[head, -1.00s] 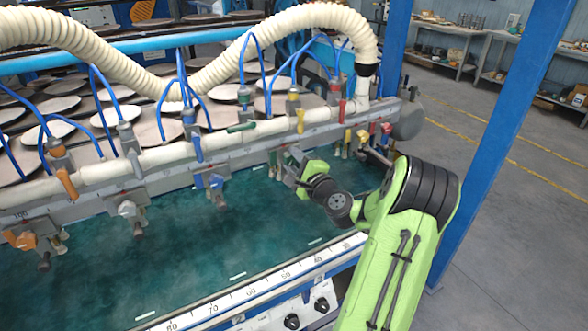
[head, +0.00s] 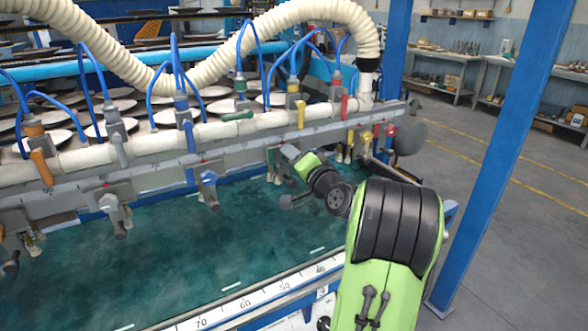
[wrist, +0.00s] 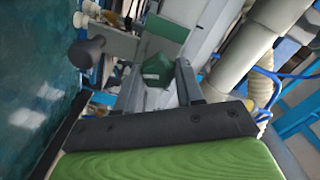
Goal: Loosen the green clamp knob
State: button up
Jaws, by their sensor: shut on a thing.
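The green clamp knob (wrist: 157,68) is in the upper middle of the wrist view, between the two fingers of my gripper (wrist: 160,88). My gripper is shut on it. In the head view my gripper (head: 289,154) is at the front of the grey rail, and the green knob cannot be made out there behind the fingers. The grey clamp lever with a dark round end (wrist: 85,52) hangs beside the gripper, and also shows in the head view (head: 292,200). How far the knob is turned cannot be told.
Along the rail (head: 240,150) are a blue clamp (head: 207,180) and a white clamp (head: 108,203) to the left, and yellow (head: 366,136) and red (head: 390,130) knobs to the right. Blue hoses and a cream duct (head: 215,75) run above. A blue post (head: 500,140) stands at right.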

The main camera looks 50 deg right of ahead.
jog(key=shift+n+b, duration=0.5)
jog(key=shift+n, duration=0.7)
jog(key=o, duration=1)
jog(key=shift+o, duration=0.2)
jog(key=v, duration=1.6)
jog(key=shift+w+n, duration=0.15)
jog(key=shift+n, duration=0.15)
